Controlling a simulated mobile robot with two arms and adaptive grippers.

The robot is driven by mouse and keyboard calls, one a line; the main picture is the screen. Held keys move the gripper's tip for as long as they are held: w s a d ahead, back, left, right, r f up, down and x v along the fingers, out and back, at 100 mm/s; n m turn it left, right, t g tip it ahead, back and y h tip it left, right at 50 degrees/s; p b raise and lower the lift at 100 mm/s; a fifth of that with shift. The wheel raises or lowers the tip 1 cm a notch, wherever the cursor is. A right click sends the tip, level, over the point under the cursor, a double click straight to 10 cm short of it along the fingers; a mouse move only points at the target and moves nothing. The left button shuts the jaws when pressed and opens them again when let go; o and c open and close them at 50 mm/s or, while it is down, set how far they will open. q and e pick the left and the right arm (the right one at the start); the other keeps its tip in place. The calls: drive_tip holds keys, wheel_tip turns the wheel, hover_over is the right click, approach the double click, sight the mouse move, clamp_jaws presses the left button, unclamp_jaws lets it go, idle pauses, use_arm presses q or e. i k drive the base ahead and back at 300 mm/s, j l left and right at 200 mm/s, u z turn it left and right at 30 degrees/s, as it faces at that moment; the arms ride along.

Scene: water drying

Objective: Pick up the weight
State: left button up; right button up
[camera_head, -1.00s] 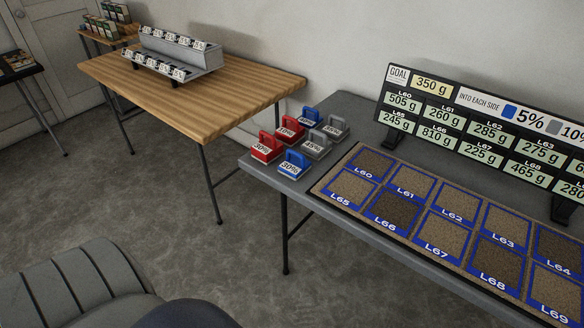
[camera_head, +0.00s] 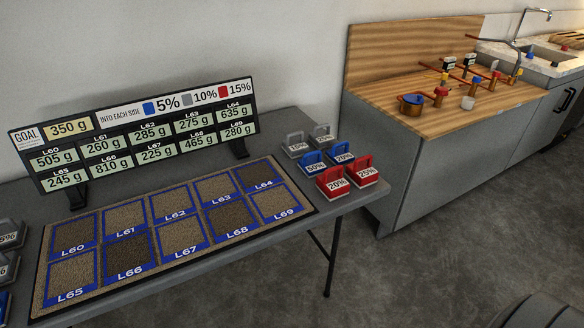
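Several handled weights stand in a cluster on the right end of the dark grey table (camera_head: 215,240). At the back are two grey weights, one on the left (camera_head: 297,147) and one on the right (camera_head: 323,137). In the middle are two blue weights, one on the left (camera_head: 314,169) and one on the right (camera_head: 341,160). In front are two red weights, one on the left (camera_head: 333,189) and one on the right (camera_head: 363,178). More grey weights (camera_head: 9,268) are cut off at the left picture edge. Neither gripper is in view.
A mat (camera_head: 165,268) with labelled squares L60 to L69 covers the table's front. Behind it stands a goal board (camera_head: 140,128) reading 350 g. A wooden-topped counter (camera_head: 420,120) with copper pieces and a sink stands right.

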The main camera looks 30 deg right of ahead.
sight(312, 165)
drive_tip(key=i+j+u, duration=0.1)
drive_tip(key=u, duration=0.25)
drive_tip(key=i+j+u, duration=0.1)
drive_tip(key=j+u, duration=0.2)
drive_tip(key=i+j+u, duration=0.1)
drive_tip(key=u, duration=0.25)
drive_tip(key=z, duration=2.3)
drive_tip(key=i+l+z, duration=0.1)
drive_tip(key=i+z, duration=0.35)
drive_tip(key=i, duration=0.25)
